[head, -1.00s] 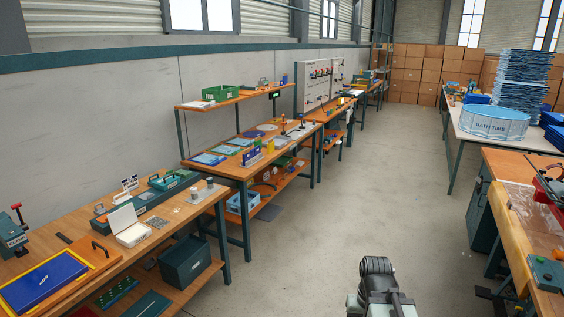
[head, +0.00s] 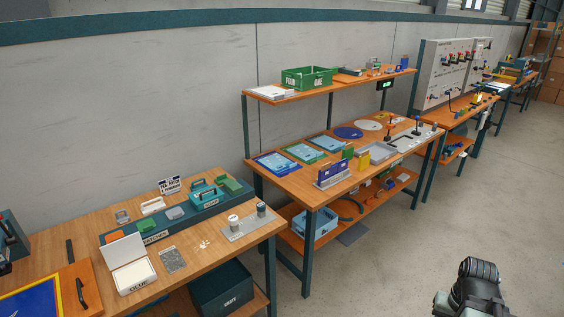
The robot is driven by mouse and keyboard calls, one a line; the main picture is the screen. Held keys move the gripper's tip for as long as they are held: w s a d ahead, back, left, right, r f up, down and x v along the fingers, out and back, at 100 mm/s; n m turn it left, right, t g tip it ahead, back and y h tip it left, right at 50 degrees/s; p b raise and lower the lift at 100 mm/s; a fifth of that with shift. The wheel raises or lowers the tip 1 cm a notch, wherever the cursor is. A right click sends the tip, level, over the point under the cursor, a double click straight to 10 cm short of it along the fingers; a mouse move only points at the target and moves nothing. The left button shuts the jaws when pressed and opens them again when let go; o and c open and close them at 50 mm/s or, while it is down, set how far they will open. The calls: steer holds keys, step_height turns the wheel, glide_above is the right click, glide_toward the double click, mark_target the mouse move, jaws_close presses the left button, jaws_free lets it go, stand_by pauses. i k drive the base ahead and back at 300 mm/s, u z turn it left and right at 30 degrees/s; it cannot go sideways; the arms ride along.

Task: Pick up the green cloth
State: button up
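Two small green items that could be the cloth lie in the long dark teal tray (head: 185,214) on the near left workbench. One green piece (head: 230,184) is at the tray's right end, beside a teal box with a handle. A smaller green piece (head: 146,225) is toward the left end, near an orange piece. I cannot tell from here which is cloth. Part of my arm shows at the bottom right, far from the tray. My gripper's fingers do not show.
An open white GLUE box (head: 133,276) and a grey plate with two small containers (head: 249,222) lie in front of the tray. A second bench (head: 300,190) with a raised shelf stands farther right. The concrete floor (head: 400,265) is clear on the right.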

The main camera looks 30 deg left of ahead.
mark_target(234, 188)
steer(key=z, duration=0.05)
steer(key=i, duration=2.15)
steer(key=u, duration=4.05)
steer(key=i, duration=0.95)
steer(key=z, duration=0.05)
